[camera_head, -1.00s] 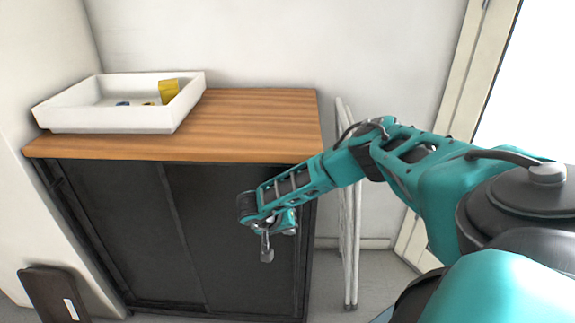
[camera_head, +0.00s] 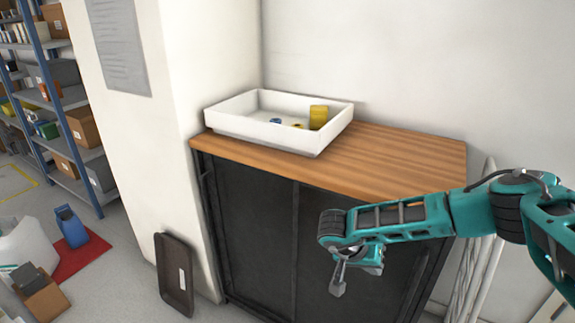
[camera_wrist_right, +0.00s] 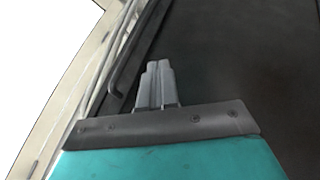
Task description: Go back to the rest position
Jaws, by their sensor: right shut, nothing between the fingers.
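My right gripper (camera_head: 338,278) hangs in front of the black cabinet (camera_head: 262,225), below the level of its wooden top. Its fingers point down. In the right wrist view the two grey fingers (camera_wrist_right: 157,84) lie together with nothing between them. My right arm comes in from the right side of the head view, with its teal forearm roughly level. My left gripper is not in view.
A white tray (camera_head: 262,132) with a yellow object (camera_head: 318,117) and small blue and yellow items stands on the wooden top (camera_head: 400,160). A dark brown panel (camera_head: 174,275) leans at the wall.

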